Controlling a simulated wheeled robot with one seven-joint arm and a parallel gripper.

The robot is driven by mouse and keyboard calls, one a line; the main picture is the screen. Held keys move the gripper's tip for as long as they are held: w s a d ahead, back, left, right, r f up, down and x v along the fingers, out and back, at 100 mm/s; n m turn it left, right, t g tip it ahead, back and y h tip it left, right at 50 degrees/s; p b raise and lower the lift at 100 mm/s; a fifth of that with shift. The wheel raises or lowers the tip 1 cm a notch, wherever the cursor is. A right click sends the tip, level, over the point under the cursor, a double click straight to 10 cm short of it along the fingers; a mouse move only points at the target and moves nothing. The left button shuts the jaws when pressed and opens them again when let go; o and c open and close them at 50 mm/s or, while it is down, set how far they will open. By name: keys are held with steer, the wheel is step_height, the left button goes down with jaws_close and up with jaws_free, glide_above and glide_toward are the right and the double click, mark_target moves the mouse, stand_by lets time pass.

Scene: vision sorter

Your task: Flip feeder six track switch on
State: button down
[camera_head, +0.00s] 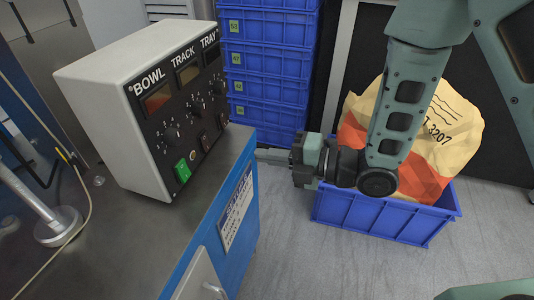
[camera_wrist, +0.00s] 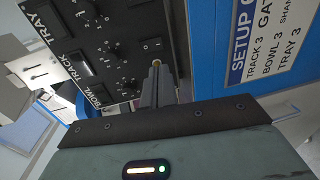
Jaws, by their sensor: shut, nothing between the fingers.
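The control box (camera_head: 110,107) is pale with a black front panel labelled BOWL, TRACK and TRAY. It stands on the bench top at left. The track switch (camera_head: 204,142) is a dark rocker below the TRACK dial, between the lit green bowl switch (camera_head: 182,171) and the dark tray switch (camera_head: 222,120). Its on or off position is too small to tell. My gripper (camera_head: 261,155) is shut and empty, right of the panel and beside the bench's blue side. In the wrist view, my closed fingers (camera_wrist: 157,72) point toward the panel's lower edge and hide part of it.
A blue cabinet (camera_head: 230,202) with a setup label is below the box. Stacked blue crates (camera_head: 265,62) stand behind. A blue bin (camera_head: 380,220) holding a large bag (camera_head: 445,125) is on the floor at right. The bench top before the box is clear.

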mark_target(209, 149)
steer(key=x, duration=1.1)
steer(key=shift+a+f+b, duration=0.1)
steer(key=shift+f+b, duration=0.3)
steer(key=shift+b, duration=0.75)
steer(key=shift+r+p, duration=0.35)
steer(key=shift+p, duration=0.1)
